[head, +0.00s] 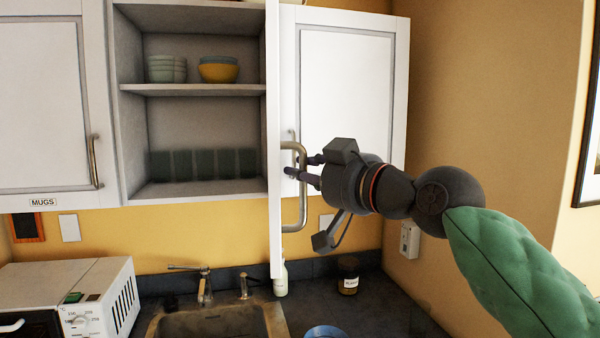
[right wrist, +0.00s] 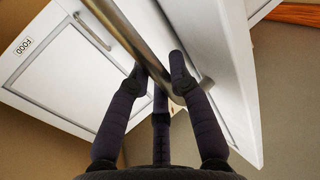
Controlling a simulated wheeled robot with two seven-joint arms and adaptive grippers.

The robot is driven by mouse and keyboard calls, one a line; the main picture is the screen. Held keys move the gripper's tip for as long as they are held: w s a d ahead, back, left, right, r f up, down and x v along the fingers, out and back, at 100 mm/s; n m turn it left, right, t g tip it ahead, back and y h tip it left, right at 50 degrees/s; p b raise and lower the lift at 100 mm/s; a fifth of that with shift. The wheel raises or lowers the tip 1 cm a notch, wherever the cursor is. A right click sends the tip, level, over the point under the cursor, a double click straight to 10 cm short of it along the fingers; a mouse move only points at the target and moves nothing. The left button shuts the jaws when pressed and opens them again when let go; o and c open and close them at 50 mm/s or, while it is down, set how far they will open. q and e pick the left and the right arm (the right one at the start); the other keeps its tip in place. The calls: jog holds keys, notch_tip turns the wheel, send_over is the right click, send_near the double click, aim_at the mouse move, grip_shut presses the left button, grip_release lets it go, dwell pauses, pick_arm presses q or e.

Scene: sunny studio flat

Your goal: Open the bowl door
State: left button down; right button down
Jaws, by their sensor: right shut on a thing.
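The bowl door (head: 273,140) is a white cabinet door that stands swung out, seen almost edge-on in the head view. Its curved metal handle (head: 303,190) is on the right-hand face. My right gripper (head: 298,172) is at the handle's middle, shut on it. In the right wrist view the fingers of my right gripper (right wrist: 162,75) are around the handle bar (right wrist: 130,40), with the bowl door (right wrist: 228,85) at the right. The open cupboard (head: 190,17) shows pale green bowls (head: 166,69) and yellow and blue bowls (head: 218,70) on its upper shelf. My left gripper is not in view.
A closed white door (head: 345,100) is at the right; its FOOD label (right wrist: 24,47) shows in the right wrist view. The MUGS door (head: 45,100) is closed at the left. Below are a toaster oven (head: 118,290), a sink (head: 220,322) with tap, a bottle (head: 281,280) and a dark jar (head: 348,275).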

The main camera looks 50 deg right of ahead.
jog(key=shift+r, duration=0.15)
jog(key=c, duration=1.1)
grip_release()
jog(key=s+a, duration=0.1)
jog(key=s, duration=0.5)
jog(key=shift+s+f, duration=0.25)
jog(key=shift+s, duration=0.15)
jog(key=shift+s+a, duration=0.1)
